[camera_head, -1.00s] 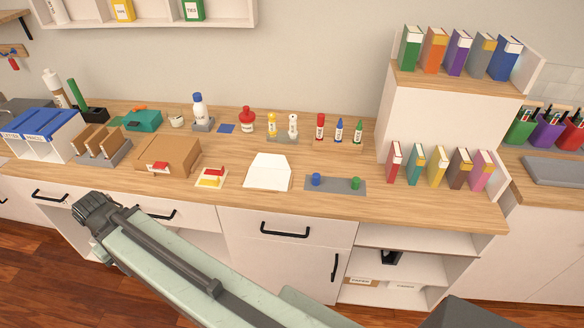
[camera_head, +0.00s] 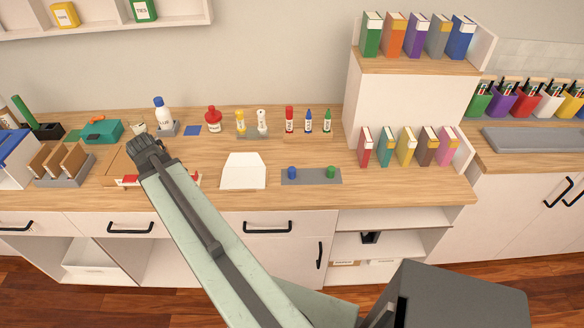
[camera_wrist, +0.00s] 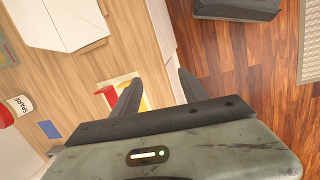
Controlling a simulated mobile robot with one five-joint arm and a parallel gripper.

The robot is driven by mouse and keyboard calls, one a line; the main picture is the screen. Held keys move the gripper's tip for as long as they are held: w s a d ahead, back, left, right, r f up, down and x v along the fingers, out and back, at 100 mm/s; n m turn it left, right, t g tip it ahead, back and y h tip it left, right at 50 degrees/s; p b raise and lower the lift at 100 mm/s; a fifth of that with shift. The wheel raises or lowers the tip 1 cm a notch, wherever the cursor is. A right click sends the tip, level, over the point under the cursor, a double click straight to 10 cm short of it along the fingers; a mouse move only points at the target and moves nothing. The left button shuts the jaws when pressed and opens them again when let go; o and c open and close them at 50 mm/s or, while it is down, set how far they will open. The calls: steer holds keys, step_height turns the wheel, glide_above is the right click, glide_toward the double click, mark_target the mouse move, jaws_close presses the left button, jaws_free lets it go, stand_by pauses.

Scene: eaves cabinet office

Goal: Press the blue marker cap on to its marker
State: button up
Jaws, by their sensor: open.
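The blue marker cap (camera_head: 292,173) stands on a grey tray (camera_head: 311,178) near the front of the counter, left of a green cap (camera_head: 330,172). The blue marker (camera_head: 308,121) stands upright behind the tray, with a narrow blue tip showing. It is between a red-topped marker (camera_head: 289,119) and a green-tipped marker (camera_head: 327,121). My gripper (camera_head: 146,152) is well to the left of the cap and marker, above the counter's left part. The wrist view shows my gripper (camera_wrist: 158,82) open with nothing between its fingers. The blue cap and marker are not recognisable there.
A white sloped block (camera_head: 244,171) stands between my gripper and the tray. A red-and-yellow item (camera_wrist: 110,96) lies close to the fingers in the wrist view. Upright books (camera_head: 407,147) stand right of the tray. Counter between tray and markers is clear.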

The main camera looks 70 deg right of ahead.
steer(key=shift+n+g, duration=0.7)
steer(key=shift+n, duration=0.1)
steer(key=s+d+r, duration=0.1)
steer(key=s+d, duration=0.3)
steer(key=d, duration=0.1)
steer(key=s+d+p, duration=0.1)
steer(key=s+d, duration=0.3)
steer(key=d, duration=0.1)
steer(key=s+d+r, duration=0.1)
steer(key=s+d, duration=0.3)
steer(key=shift+s+d+r, duration=0.2)
steer(key=shift+d+r, duration=0.15)
steer(key=shift+d, duration=0.05)
steer(key=r+n+g+p, duration=0.1)
steer(key=r+n, duration=0.1)
glide_above(291, 169)
steer(key=w+a, duration=0.2)
steer(key=f+b, duration=0.1)
steer(key=f, duration=0.1)
steer(key=f+b, duration=0.1)
steer(key=shift+s+d+f+h+b, duration=0.1)
steer(key=shift+s+d+h+b, duration=0.15)
steer(key=shift+h+b, duration=0.1)
steer(key=b+x, duration=0.4)
steer(key=x, duration=0.1)
steer(key=shift+s+d+b, duration=0.1)
steer(key=shift+d+b, duration=0.1)
steer(key=shift+b, duration=0.15)
jaws_close()
